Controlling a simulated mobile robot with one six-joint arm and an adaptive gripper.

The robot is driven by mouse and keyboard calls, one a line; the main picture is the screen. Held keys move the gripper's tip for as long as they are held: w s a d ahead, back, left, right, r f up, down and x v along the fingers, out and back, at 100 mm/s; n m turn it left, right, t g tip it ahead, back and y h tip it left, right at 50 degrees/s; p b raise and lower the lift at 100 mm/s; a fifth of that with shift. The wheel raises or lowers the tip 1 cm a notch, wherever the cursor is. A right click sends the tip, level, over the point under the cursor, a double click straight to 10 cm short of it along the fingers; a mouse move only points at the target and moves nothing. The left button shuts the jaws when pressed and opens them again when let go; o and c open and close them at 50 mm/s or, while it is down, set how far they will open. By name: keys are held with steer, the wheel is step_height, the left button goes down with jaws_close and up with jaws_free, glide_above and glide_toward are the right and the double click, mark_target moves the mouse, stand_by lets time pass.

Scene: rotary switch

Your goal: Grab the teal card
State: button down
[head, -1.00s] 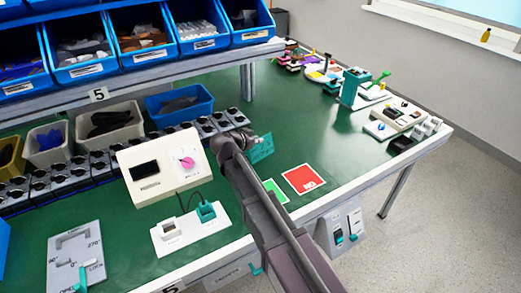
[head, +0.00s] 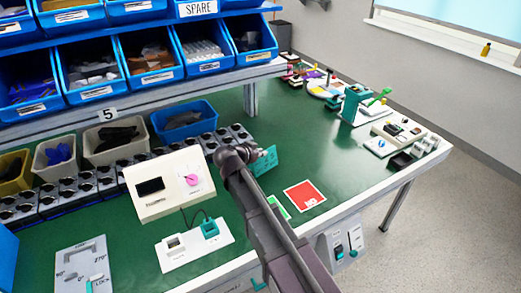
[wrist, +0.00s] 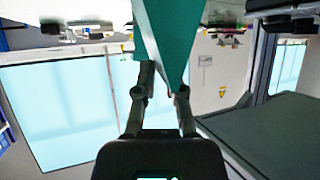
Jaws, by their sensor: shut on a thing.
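The teal card (head: 266,160) is held off to the right of my arm's end in the head view, tilted up over the green bench. In the wrist view the teal card (wrist: 168,35) fills the top middle and narrows toward my gripper (wrist: 163,82). My gripper is shut on it, with a finger on each side. In the head view my gripper (head: 249,154) is mostly hidden behind my own wrist, and the printing on the card is too small to read.
A red card (head: 304,196) and a partly hidden green card (head: 279,206) lie on the bench. A cream panel with a pink knob (head: 168,187) stands left of my arm. Blue bins (head: 95,75) hang above. Green bench surface (head: 310,135) is clear beyond the card.

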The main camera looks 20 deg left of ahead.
steer(key=s+d+r+p, duration=0.1)
steer(key=s+d, duration=0.6)
steer(key=s, duration=0.4)
steer(key=shift+s+d+r, duration=0.15)
steer(key=shift+s+d, duration=0.2)
steer(key=shift+r, duration=0.1)
